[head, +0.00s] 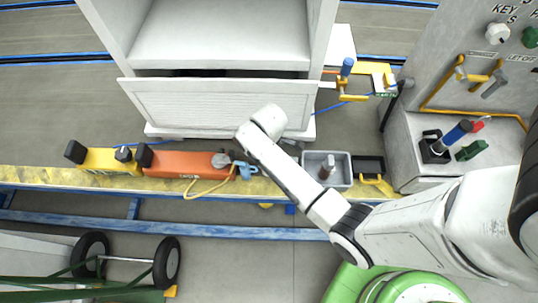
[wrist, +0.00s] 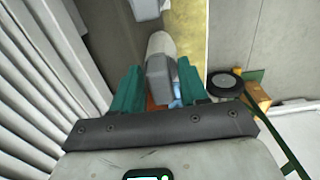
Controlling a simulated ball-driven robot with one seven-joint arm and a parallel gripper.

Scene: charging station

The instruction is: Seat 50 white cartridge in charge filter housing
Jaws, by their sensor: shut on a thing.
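In the wrist view my gripper (wrist: 157,92) has its two green jaws closed around a pale grey-white piece (wrist: 160,55) with a rounded end. It looks like the white cartridge, but no number can be read. A bit of orange shows just below it, and a small blue part (wrist: 176,101) is beside the right jaw. In the head view my jaws cannot be made out. An orange body (head: 180,166) with a grey round fitting (head: 222,160) lies on the yellow ledge; I cannot tell if it is the charge filter housing. Contact with the held piece is unclear.
A grey tray (head: 343,171) holding a dark-topped cylinder (head: 327,166) sits on the ledge (head: 40,177), right of the orange body. A yellow unit (head: 110,160) adjoins it at left. The white louvred cabinet (head: 225,108) stands behind. A wheeled cart (head: 166,263) is in front.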

